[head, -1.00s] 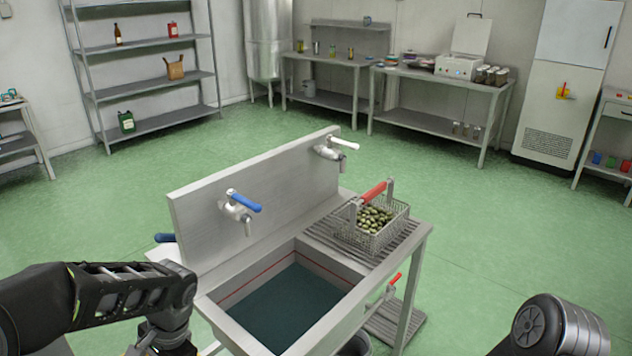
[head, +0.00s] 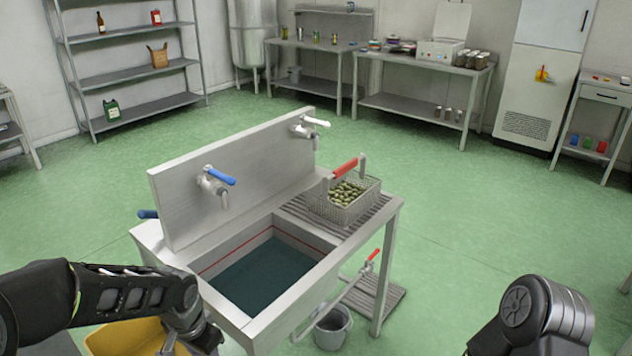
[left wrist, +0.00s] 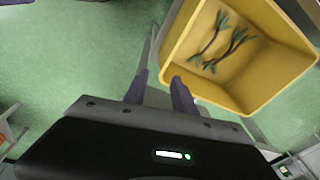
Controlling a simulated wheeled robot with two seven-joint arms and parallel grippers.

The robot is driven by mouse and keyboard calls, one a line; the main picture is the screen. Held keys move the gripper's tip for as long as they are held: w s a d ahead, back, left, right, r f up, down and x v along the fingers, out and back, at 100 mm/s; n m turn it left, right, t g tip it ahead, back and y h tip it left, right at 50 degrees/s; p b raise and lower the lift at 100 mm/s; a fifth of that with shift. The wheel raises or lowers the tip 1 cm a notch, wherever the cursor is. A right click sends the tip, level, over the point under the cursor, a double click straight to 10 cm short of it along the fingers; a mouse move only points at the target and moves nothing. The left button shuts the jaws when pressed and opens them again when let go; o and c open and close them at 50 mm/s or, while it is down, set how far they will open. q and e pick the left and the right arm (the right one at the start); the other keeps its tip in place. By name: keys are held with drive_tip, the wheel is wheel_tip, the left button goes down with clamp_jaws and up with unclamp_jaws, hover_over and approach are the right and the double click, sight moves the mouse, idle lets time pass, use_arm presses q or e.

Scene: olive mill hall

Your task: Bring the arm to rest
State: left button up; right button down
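My left arm (head: 120,295) reaches in from the left in the head view, bent downward at the near left corner of the sink. Its gripper (left wrist: 158,84) shows in the left wrist view, with two dark fingers apart and nothing between them. It is beside a yellow crate (left wrist: 181,68) holding a few leafy olive sprigs (left wrist: 230,42). Part of the yellow crate also shows at the bottom of the head view (head: 115,340). My right arm (head: 545,312) shows only as a rounded dark link at the lower right; its gripper is out of view.
A steel sink (head: 160,240) with water, a blue-handled tap (head: 216,182) and a white-handled tap (head: 308,128) stands ahead. A wire basket of olives (head: 345,212) sits on its drainboard. A bucket (head: 333,328) stands below. Green floor is clear to the right.

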use_arm(q)
drive_tip(key=s+d+f+n+t+h, duration=0.2)
drive_tip(key=s+d+f+n+h, duration=0.15)
drive_tip(key=d+f, duration=0.9)
drive_tip(key=s+d+f+n+g, duration=0.3)
drive_tip(key=s+f, duration=0.7)
drive_tip(key=s, duration=0.5)
drive_tip(key=shift+s+d+h, duration=0.2)
drive_tip(key=shift+d+h, duration=0.25)
